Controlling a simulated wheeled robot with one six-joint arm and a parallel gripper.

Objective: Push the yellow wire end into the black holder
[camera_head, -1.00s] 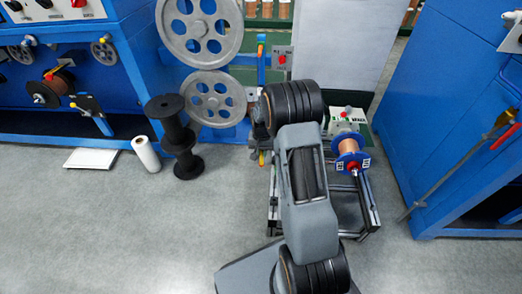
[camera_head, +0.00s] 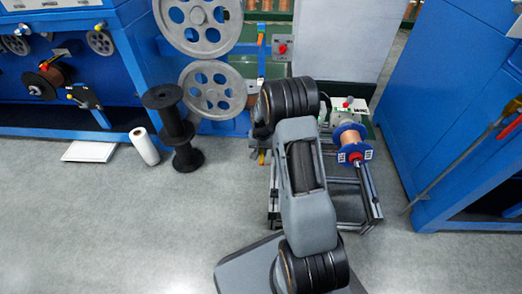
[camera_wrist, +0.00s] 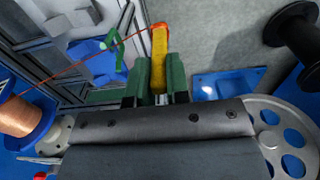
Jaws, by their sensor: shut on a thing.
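The yellow wire end (camera_wrist: 159,48), with an orange-red tip, is between the green fingers of my gripper (camera_wrist: 157,80) in the wrist view. My gripper is shut on it. A thin orange wire (camera_wrist: 78,64) runs from near its tip down left to the copper spool (camera_wrist: 19,116). The same spool shows in the head view (camera_head: 349,142), right of my arm. In the head view my gripper and the yellow end are hidden behind my arm. I cannot make out the black holder for certain in either view.
A black empty spool (camera_head: 175,130) stands on the floor beside a white roll (camera_head: 145,147). Grey pulley wheels (camera_head: 212,90) are behind it. A thin green part (camera_wrist: 114,48) is left of the yellow end. A blue machine (camera_head: 445,130) is at right. Left-front floor is clear.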

